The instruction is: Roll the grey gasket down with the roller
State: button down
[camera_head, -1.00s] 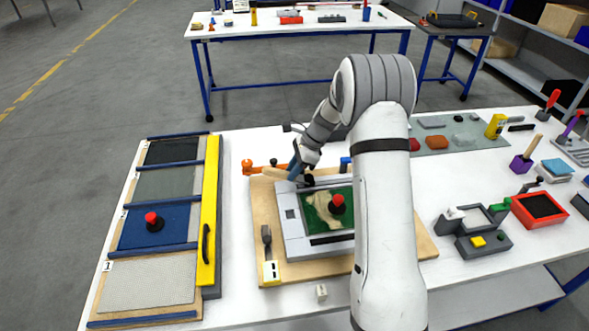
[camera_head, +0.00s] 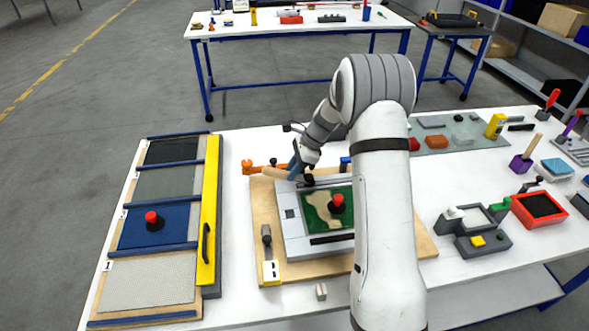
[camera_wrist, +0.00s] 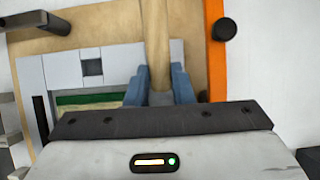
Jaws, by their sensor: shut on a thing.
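My gripper (camera_head: 297,168) is at the back edge of the fixture, its blue fingers shut on the wooden handle (camera_head: 275,174) of the roller. In the wrist view the handle (camera_wrist: 157,45) runs between the fingers (camera_wrist: 159,88). The roller's dark head (camera_head: 309,180) is close to the top edge of the light grey frame (camera_head: 294,228); I cannot tell whether it touches. The frame surrounds a green panel (camera_head: 343,194) with a pale patch and a red knob (camera_head: 337,203). The grey gasket cannot be told apart clearly from the grey frame; my arm hides its right part.
The frame lies on a wooden board (camera_head: 262,205). A rack of panels with a yellow bar (camera_head: 209,215) stands left. A red tray (camera_head: 539,209) and grey blocks are right. The table is clear between rack and board.

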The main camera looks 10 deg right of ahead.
jog(key=shift+d, duration=0.25)
jog(key=shift+d, duration=0.75)
jog(key=shift+d, duration=0.1)
jog(key=shift+f, duration=0.1)
dwell(1.0)
jog(key=shift+d, duration=0.25)
dwell(0.4)
jog(key=shift+d+p, duration=0.35)
jog(key=shift+d, duration=0.45)
